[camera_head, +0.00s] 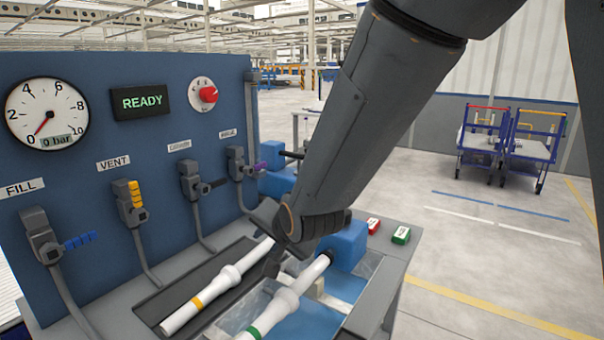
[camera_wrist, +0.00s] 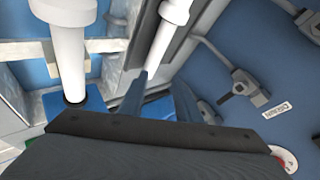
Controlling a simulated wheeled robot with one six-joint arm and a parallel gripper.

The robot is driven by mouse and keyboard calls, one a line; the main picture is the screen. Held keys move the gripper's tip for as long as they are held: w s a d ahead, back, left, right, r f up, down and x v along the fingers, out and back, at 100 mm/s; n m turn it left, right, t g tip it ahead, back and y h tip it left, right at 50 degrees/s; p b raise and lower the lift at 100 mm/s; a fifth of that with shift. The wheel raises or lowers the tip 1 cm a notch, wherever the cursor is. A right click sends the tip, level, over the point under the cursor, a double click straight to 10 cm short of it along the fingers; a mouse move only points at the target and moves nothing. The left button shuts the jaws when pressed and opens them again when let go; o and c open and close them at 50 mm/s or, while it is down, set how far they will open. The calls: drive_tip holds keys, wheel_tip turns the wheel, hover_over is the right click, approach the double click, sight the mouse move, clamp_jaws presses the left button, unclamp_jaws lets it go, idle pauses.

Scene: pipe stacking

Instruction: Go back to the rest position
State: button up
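My gripper (camera_head: 268,238) is over the far end of a white pipe with a yellow band (camera_head: 215,284), which lies in a dark tray beside the blue panel. In the wrist view the two fingers (camera_wrist: 160,82) stand apart, with the narrow end of this pipe (camera_wrist: 165,38) seen between or just beyond them. I cannot tell whether they touch it. A second white pipe with a green band (camera_head: 284,301) lies to the right, its far end at a blue block (camera_head: 345,244). It also shows in the wrist view (camera_wrist: 68,48), clear of the fingers.
The blue panel (camera_head: 70,165) on the left carries a gauge (camera_head: 46,113) near zero, a READY display (camera_head: 141,102), a red knob (camera_head: 208,94) and several valves. Red (camera_head: 373,225) and green (camera_head: 401,235) buttons sit on the bench. Carts (camera_head: 508,145) stand beyond open floor.

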drive_tip(key=shift+g+h, duration=0.5)
drive_tip(key=shift+h, duration=0.2)
drive_tip(key=d, duration=0.4)
drive_tip(key=s+d, duration=0.1)
drive_tip(key=d, duration=0.2)
drive_tip(key=shift+f, duration=0.35)
drive_tip(key=s+d+f+g, duration=0.1)
drive_tip(key=d, duration=0.2)
drive_tip(key=s+d+f+n+h, duration=0.1)
drive_tip(key=s+d, duration=0.1)
drive_tip(key=d, duration=0.1)
drive_tip(key=s+d+n+g+p, duration=0.1)
drive_tip(key=s+d, duration=0.1)
drive_tip(key=d, duration=0.1)
drive_tip(key=shift+s+f+g+h, duration=0.2)
drive_tip(key=shift+f+g+h, duration=0.1)
drive_tip(key=shift+f+h, duration=0.1)
drive_tip(key=s+d+f+n+g, duration=0.1)
drive_tip(key=s+d+g, duration=0.1)
drive_tip(key=s+d, duration=0.3)
drive_tip(key=s+d+n+g+h, duration=0.1)
drive_tip(key=s+d+n+g, duration=0.1)
drive_tip(key=s+d, duration=0.3)
drive_tip(key=s+g, duration=0.1)
drive_tip(key=s, duration=0.3)
drive_tip(key=shift+s+d+f+p, duration=0.25)
drive_tip(key=shift+d+f+p, duration=0.1)
drive_tip(key=shift+d, duration=0.05)
drive_tip(key=shift+a, duration=0.1)
